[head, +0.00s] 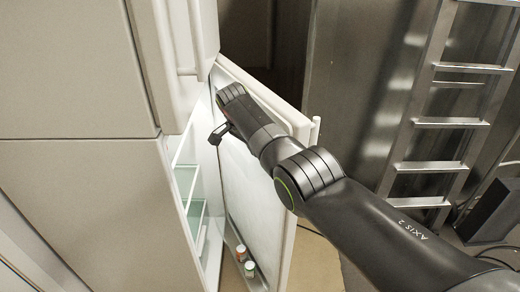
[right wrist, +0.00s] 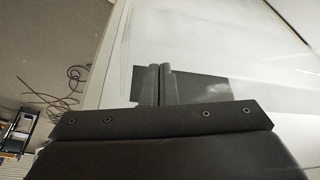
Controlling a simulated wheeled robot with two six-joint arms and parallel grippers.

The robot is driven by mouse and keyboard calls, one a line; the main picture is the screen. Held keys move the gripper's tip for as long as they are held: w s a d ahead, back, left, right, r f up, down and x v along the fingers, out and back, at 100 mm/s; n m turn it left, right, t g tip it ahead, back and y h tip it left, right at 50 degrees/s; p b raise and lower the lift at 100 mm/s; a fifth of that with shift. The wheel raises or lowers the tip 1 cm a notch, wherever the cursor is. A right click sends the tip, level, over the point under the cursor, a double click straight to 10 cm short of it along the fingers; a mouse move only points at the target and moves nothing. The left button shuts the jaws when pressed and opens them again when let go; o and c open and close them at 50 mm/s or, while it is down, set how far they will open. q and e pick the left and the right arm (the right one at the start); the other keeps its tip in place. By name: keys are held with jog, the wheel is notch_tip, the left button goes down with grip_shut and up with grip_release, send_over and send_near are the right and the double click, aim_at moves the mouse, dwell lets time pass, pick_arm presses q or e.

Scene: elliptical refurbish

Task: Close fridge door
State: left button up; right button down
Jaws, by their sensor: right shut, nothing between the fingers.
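The white fridge door (head: 290,235) stands open, its inner face and lower shelf showing in the head view. A handle (head: 315,130) is at its outer edge. The lit fridge interior (head: 190,185) shows glass shelves to the left of the door. My right arm reaches in from the right and crosses in front of the door's upper part. My right gripper (head: 218,133) is over the gap between the fridge body and the door's inner face. In the right wrist view its fingers (right wrist: 161,70) are together and empty, before a pale panel. Contact with the door cannot be told. My left gripper is not in view.
Small jars (head: 246,262) stand in the door's lower shelf. An upper white door (head: 190,50) with a handle is above the opening. A metal ladder (head: 440,120) stands to the right. Cables (right wrist: 58,95) lie on the floor in the right wrist view.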

jog(key=shift+s+a, duration=0.1)
jog(key=shift+a, duration=0.45)
